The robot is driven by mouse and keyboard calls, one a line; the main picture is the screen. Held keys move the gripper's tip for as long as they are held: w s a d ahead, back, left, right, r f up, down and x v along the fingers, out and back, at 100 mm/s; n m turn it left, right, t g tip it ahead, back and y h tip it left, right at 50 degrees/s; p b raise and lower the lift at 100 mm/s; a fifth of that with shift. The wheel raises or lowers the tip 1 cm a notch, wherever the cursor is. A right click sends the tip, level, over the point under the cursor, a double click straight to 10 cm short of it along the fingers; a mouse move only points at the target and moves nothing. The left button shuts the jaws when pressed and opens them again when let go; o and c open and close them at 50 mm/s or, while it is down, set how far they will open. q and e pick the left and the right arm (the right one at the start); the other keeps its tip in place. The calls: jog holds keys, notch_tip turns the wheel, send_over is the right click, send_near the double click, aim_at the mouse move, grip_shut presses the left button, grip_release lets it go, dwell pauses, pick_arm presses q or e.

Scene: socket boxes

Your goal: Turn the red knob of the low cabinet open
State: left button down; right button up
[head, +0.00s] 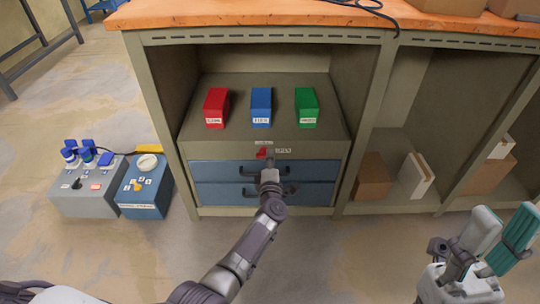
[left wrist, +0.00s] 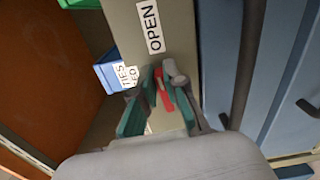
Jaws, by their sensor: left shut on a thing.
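The low cabinet (head: 225,150) stands under the workbench, with two blue drawers (head: 215,170) in its front. The red knob (head: 262,152) sits on the strip above the drawers. One small label is above it and another, reading OPEN (left wrist: 149,26), is beside it. My left gripper (head: 269,163) is at the knob. In the left wrist view the fingers (left wrist: 158,92) are shut on the red knob (left wrist: 165,92), which shows as a narrow red piece between them. My right gripper (head: 502,232) is open and empty at the lower right, away from the cabinet.
Red (head: 216,107), blue (head: 261,106) and green (head: 307,106) labelled boxes stand on the cabinet top. Grey (head: 88,197) and blue (head: 144,188) control boxes are on the floor at left. The drawer handles (head: 262,192) protrude below the knob.

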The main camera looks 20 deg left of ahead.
pick_arm(q)
jog(key=shift+f+m, duration=0.15)
jog(key=shift+m, duration=0.35)
jog(key=c, duration=1.2)
grip_release()
